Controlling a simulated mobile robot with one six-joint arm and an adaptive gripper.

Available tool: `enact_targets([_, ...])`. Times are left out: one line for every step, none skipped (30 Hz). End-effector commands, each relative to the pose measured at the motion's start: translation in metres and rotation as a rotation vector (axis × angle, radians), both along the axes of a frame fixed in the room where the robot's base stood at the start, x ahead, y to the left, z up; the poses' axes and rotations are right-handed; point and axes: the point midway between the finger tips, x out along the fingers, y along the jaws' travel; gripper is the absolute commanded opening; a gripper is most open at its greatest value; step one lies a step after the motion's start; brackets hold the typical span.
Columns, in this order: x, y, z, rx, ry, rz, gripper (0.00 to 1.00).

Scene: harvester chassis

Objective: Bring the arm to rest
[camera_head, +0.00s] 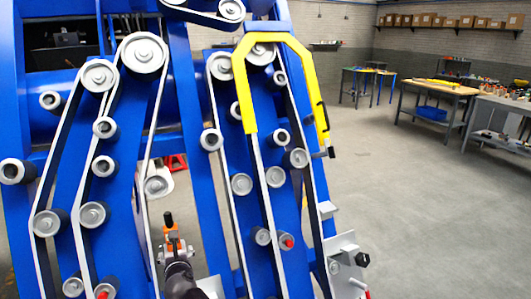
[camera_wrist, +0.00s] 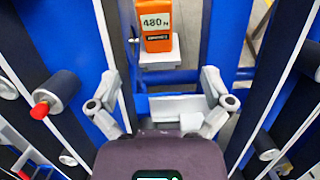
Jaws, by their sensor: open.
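My gripper (camera_wrist: 160,88) is open in the wrist view, its two grey fingers spread wide with nothing held between them. A light grey bracket-like part shows behind the gap. Beyond the fingertips, apart from them, is an orange device (camera_wrist: 156,22) with a label that seems to read 480 N. In the head view a small orange part (camera_head: 173,243) with a black top shows just past the dark end of my arm at the bottom centre.
The blue chassis (camera_head: 190,120) with belts and grey pulleys (camera_head: 144,53) stands close around my arm on both sides. A yellow guard (camera_head: 243,95) covers its right belts. Open floor (camera_head: 430,215) lies to the right, with workbenches (camera_head: 437,88) farther back.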

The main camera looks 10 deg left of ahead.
Motion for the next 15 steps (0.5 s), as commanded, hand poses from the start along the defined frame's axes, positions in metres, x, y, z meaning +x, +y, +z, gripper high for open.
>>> enact_targets([0.004,-0.006,0.0,0.012,0.015,-0.019,1.0])
enact_targets([0.006,-0.009,-0.001,0.023,0.028,-0.033,1.0])
enact_targets([0.01,-0.016,-0.001,0.041,0.047,-0.056,1.0])
enact_targets([0.013,-0.021,-0.002,0.057,0.064,-0.076,1.0])
enact_targets([0.016,-0.027,-0.003,0.075,0.084,-0.101,1.0])
enact_targets([0.022,-0.037,-0.005,0.104,0.113,-0.137,1.0])
enact_targets([0.026,-0.044,-0.006,0.127,0.138,-0.168,1.0])
enact_targets([0.03,-0.053,-0.007,0.155,0.163,-0.201,1.0])
enact_targets([0.036,-0.065,-0.01,0.193,0.2,-0.25,1.0])
enact_targets([0.04,-0.075,-0.011,0.224,0.228,-0.288,1.0])
enact_targets([0.045,-0.085,-0.013,0.257,0.258,-0.329,1.0])
enact_targets([0.05,-0.099,-0.016,0.302,0.296,-0.386,1.0])
enact_targets([0.054,-0.11,-0.018,0.338,0.325,-0.43,1.0])
enact_targets([0.057,-0.12,-0.02,0.372,0.353,-0.474,1.0])
enact_targets([0.062,-0.134,-0.022,0.42,0.389,-0.533,1.0])
